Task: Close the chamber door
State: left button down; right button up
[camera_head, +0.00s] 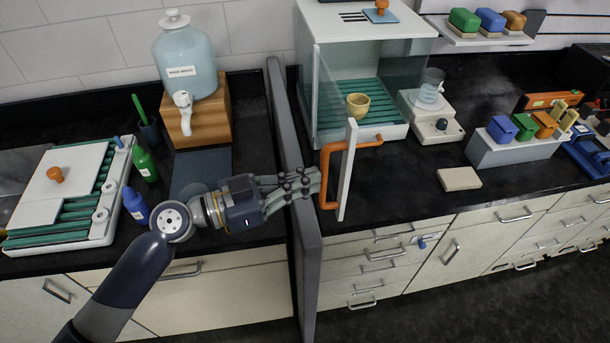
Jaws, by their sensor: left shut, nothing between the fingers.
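The white chamber (375,22) stands at the back of the counter with glass sides and a green slatted floor. Its door (347,170) is swung open toward me and seen nearly edge-on, with an orange handle (329,180). A yellow cup (358,105) sits inside on the slats. My left gripper (314,182) is shut and empty, its fingertips just left of the orange handle; I cannot tell whether they touch it. My right gripper is not in view.
A grey upright divider (283,130) crosses the counter beneath my left gripper. A scale with a glass beaker (431,88) stands right of the chamber. A beige block (459,179) lies right of the door. A water dispenser (186,62) and bottles stand left.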

aim_at(348, 181)
pick_arm(q)
jog(key=shift+d+p, duration=0.4)
jog(key=shift+p, duration=0.05)
jog(key=shift+n+t+y, duration=0.5)
jog(key=shift+n+t, duration=0.2)
jog(key=shift+t, duration=0.2)
jog(key=d+p, duration=0.1)
jog(key=d, duration=0.3)
jog(key=d+p, duration=0.1)
jog(key=d, duration=0.1)
jog(key=shift+w+r+p, duration=0.1)
jog(key=shift+w+p, duration=0.2)
jog(key=shift+w, duration=0.05)
jog(key=shift+w+d, duration=0.2)
jog(key=shift+d, duration=0.35)
